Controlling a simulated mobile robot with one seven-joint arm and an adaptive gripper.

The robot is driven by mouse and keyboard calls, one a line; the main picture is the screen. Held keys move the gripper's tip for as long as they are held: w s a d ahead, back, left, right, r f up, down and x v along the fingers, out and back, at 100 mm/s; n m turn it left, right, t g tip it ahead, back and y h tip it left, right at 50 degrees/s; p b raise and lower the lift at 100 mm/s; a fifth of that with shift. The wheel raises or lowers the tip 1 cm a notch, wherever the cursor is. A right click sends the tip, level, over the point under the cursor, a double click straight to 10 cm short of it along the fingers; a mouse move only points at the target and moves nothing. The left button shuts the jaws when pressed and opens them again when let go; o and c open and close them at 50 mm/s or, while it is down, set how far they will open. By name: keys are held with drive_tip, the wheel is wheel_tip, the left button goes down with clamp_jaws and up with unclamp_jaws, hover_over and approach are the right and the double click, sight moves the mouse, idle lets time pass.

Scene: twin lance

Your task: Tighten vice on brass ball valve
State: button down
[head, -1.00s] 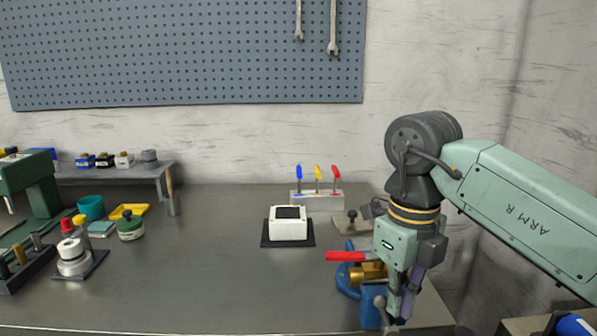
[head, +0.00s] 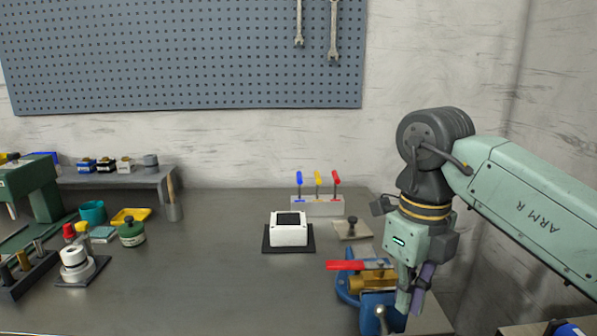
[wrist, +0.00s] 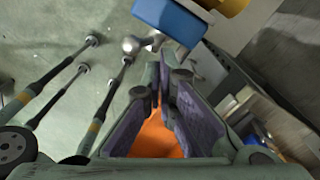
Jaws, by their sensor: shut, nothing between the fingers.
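The brass ball valve (head: 368,284) with its red lever (head: 352,265) sits in the blue vice (head: 376,312) near the bench's front right edge. A rounded grey metal end of the vice handle (head: 381,315) shows at the vice's front. My gripper (head: 416,308) is just right of the vice, pointing down, with its fingers shut and empty. In the wrist view, my shut fingers (wrist: 164,95) stand below the vice's blue body (wrist: 170,20) and its metal handle (wrist: 138,44), apart from them. The brass valve (wrist: 232,6) is cut off at the top.
A white box (head: 288,233) on a dark mat and a rack of coloured-handled tools (head: 318,205) stand behind the vice. A small plate with a knob (head: 352,229) lies nearby. The bench middle (head: 220,280) is clear.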

wheel_tip(320, 180, up, 7)
drive_tip(key=p, duration=0.5)
idle(0.4)
